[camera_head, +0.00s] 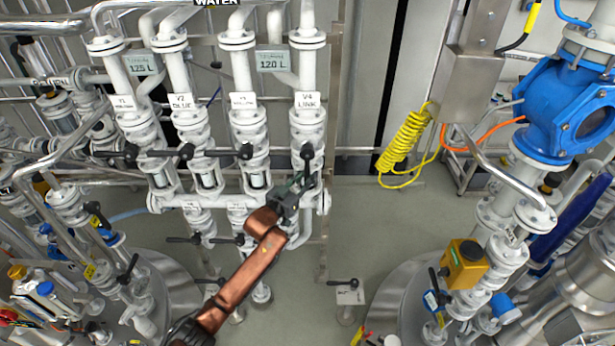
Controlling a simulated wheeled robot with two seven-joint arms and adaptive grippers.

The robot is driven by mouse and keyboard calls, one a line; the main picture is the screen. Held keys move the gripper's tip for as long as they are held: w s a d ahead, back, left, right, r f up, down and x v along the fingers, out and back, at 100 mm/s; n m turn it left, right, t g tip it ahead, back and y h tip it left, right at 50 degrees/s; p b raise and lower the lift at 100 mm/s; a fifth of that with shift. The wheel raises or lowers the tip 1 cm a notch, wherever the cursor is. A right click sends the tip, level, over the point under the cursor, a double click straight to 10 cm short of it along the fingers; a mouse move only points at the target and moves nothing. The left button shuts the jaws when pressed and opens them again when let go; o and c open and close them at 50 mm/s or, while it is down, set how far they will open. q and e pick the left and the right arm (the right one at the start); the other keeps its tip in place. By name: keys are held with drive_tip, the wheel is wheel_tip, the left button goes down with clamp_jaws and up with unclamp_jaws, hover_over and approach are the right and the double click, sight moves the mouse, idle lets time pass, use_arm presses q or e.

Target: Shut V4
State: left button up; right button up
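The V4 valve is in the rightmost pipe of the white rack in the head view, under the tag reading V4 LINK (307,100). Its black lever (307,153) starts at a round black hub and points down along the pipe. My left gripper (301,184), on its copper-coloured arm from the bottom, is at the lower part of this lever and covers it. I cannot tell whether the fingers touch or grip it. My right gripper is not in view.
Displays read 125 L (142,65) and 120 L (273,60). A yellow coiled hose (404,142) hangs to the right.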

use_arm(q)
clamp_jaws()
idle(0.3)
